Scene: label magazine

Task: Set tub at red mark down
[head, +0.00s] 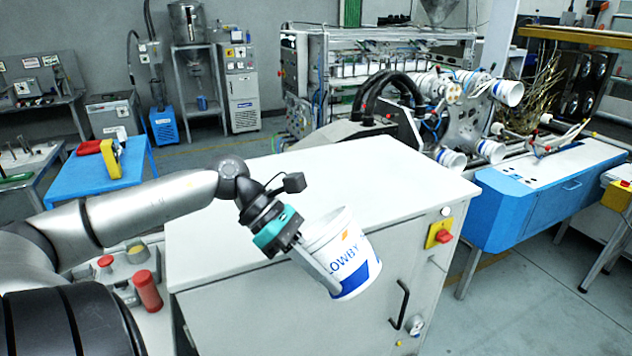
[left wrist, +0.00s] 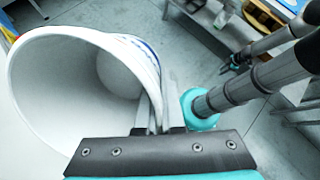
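A white tub (head: 352,262) with a blue band and the letters "LOWBY" is in the middle of the head view, tilted, above the front edge of the white cabinet top. My left gripper (head: 332,284) is shut on its wall, with one finger visible along the outside. The left wrist view shows the tub's open mouth and empty inside (left wrist: 60,95), with the wall between my fingers (left wrist: 162,112). I cannot make out a red mark on the cabinet top. My right gripper is not in the head view; arm parts with teal pieces show in the left wrist view, too unclear to read.
The white cabinet top (head: 330,170) is broad and bare. A red button on a yellow plate (head: 439,236) and a black handle are on its front. A red cylinder (head: 147,290) stands at the left. A machine holding several similar tubs (head: 452,158) stands behind.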

